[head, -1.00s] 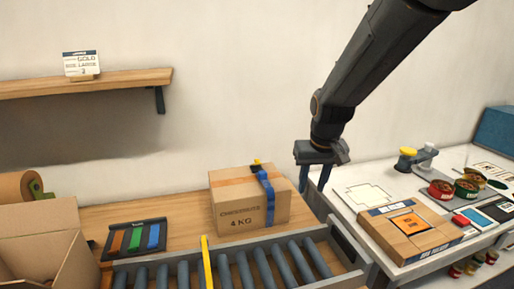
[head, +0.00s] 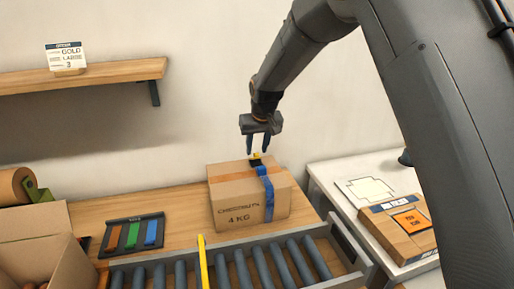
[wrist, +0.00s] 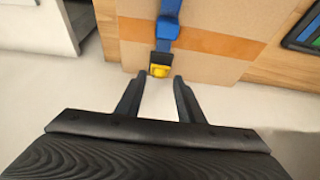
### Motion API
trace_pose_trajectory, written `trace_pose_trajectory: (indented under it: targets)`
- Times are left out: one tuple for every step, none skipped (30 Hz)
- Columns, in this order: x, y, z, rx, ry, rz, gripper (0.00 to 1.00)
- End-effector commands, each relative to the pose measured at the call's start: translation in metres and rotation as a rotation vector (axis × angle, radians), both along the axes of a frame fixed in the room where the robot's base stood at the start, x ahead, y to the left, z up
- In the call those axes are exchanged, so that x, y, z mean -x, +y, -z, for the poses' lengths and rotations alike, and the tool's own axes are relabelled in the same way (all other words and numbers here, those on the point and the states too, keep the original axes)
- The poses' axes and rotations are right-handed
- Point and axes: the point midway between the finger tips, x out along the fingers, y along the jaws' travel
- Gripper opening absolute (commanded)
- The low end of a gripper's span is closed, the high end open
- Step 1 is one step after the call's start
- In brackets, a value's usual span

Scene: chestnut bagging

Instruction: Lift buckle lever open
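The buckle is a small black piece with a yellow lever (head: 257,156) on top of the cardboard box (head: 235,209), where the blue strap (head: 268,193) ends. In the wrist view the yellow lever (wrist: 160,70) lies just beyond my fingertips, with the blue strap (wrist: 168,25) running away from it. My gripper (head: 258,149) points down over the back edge of the box top, close to the buckle. Its two fingers are apart with nothing between them, as the wrist view shows (wrist: 157,78). I cannot tell whether a finger touches the lever.
A roller conveyor (head: 190,276) with a yellow bar (head: 203,262) runs in front of the box. A strap rack (head: 133,235) and an open carton (head: 38,235) stand left. A white side table (head: 335,175) holds a flat box (head: 388,225). The wall is behind.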

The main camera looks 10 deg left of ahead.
Motion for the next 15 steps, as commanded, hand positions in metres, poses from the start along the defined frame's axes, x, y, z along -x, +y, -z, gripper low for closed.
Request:
trace_pose_trajectory:
  targets:
    - [-0.002,0.000,0.004,0.000,0.001,0.001,0.34]
    - [-0.003,0.001,0.007,0.000,0.001,0.001,0.34]
    - [-0.004,0.001,0.010,0.000,0.001,0.001,0.34]
    - [-0.004,0.001,0.011,0.000,0.001,0.001,0.34]
    - [-0.005,0.001,0.012,0.001,0.001,0.001,0.34]
    - [-0.006,0.002,0.014,0.000,0.000,0.001,0.34]
    - [-0.006,0.002,0.015,0.000,-0.001,0.001,0.34]
    - [-0.006,0.002,0.015,0.000,-0.001,0.002,0.34]
    - [-0.007,0.002,0.016,0.000,-0.001,0.002,0.34]
    - [-0.007,0.002,0.016,0.000,-0.001,0.002,0.34]
    - [-0.007,0.002,0.016,0.000,-0.001,0.002,0.34]
    - [-0.007,0.002,0.016,0.000,-0.001,0.002,0.34]
    - [-0.007,0.001,0.016,0.000,-0.001,0.002,0.34]
    - [-0.007,0.001,0.016,0.000,-0.001,0.002,0.34]
    - [-0.007,0.001,0.016,0.000,-0.001,0.002,0.34]
